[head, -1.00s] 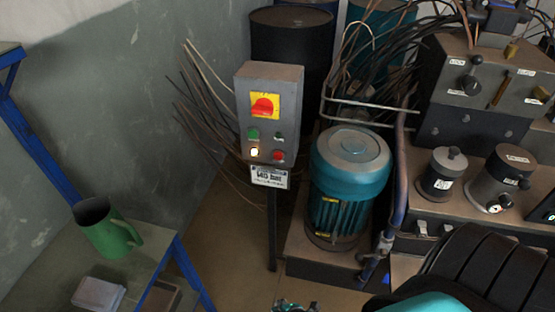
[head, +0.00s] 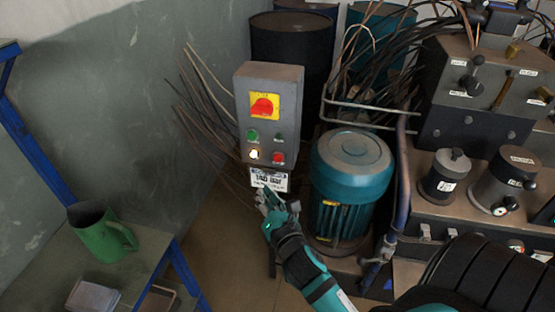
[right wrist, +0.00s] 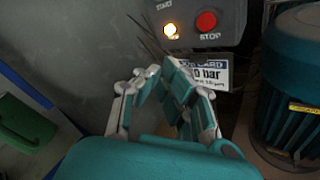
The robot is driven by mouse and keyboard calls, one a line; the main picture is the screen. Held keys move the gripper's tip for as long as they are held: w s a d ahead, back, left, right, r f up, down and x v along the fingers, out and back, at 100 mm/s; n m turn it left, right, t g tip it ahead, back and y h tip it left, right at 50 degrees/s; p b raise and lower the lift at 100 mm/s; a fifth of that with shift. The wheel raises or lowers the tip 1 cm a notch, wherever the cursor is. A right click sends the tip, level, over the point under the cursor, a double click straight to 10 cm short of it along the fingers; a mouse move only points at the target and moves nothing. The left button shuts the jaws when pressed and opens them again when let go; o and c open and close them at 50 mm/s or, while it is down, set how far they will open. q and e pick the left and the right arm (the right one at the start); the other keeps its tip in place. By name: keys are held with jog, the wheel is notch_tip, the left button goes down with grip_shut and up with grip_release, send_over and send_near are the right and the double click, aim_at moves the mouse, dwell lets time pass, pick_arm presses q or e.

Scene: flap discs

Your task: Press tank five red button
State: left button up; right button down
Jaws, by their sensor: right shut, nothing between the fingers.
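A grey control box (head: 269,120) stands on a post in the middle of the head view. Its small red button (head: 278,157) is at the lower right of its face. In the right wrist view the red button (right wrist: 207,21) sits above the word STOP, beside a lit button (right wrist: 170,30). My right gripper (head: 264,195) is shut and empty, just below the box and in front of the sign's lower edge. In the right wrist view its fingertips (right wrist: 160,72) are below the lit button, apart from both buttons. My left gripper is not in view.
A larger red switch on a yellow plate (head: 264,106) and a green button (head: 252,135) are higher on the box. A pressure sign (head: 270,178) hangs under it. A teal motor (head: 352,165) stands close on the right. A green jug (head: 101,236) stands on the left shelf.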

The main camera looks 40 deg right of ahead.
aim_at(278, 158)
jog(key=w+d, duration=0.5)
jog(key=d, duration=0.1)
jog(key=shift+w+d, duration=0.35)
dwell(0.3)
jog(key=shift+w+d+p, duration=0.1)
jog(key=shift+p, duration=0.25)
dwell(1.0)
jog(key=shift+w+d, duration=0.2)
jog(key=shift+d, duration=0.05)
